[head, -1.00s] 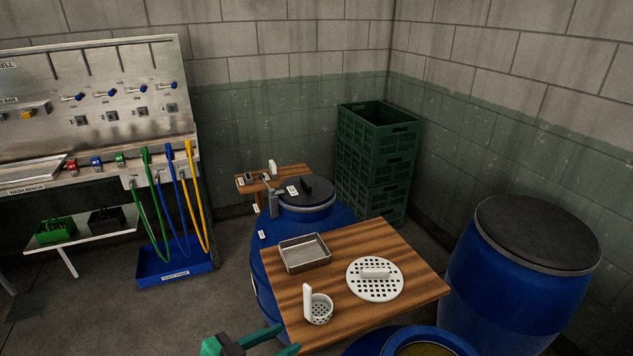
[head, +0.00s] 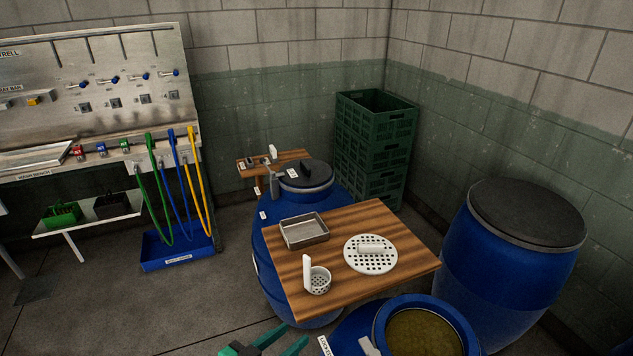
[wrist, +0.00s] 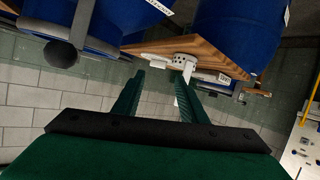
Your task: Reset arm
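My gripper (head: 283,340) shows at the bottom edge of the head view, left of the open blue barrel and below the wooden table's front edge. Its two green fingers are spread apart with nothing between them. In the wrist view my gripper (wrist: 158,97) is also open and empty. Beyond the fingers, that view shows the wooden board's edge, a white perforated cup (wrist: 182,60) and blue barrels, all turned over. The rest of my arm is out of the head view.
The wooden tabletop (head: 350,282) carries a metal tray (head: 304,231), a white perforated disc (head: 371,254) and a white perforated cup (head: 318,281). An open blue barrel (head: 380,335) and a lidded one (head: 510,265) stand right. Green crates (head: 372,150) stand behind.

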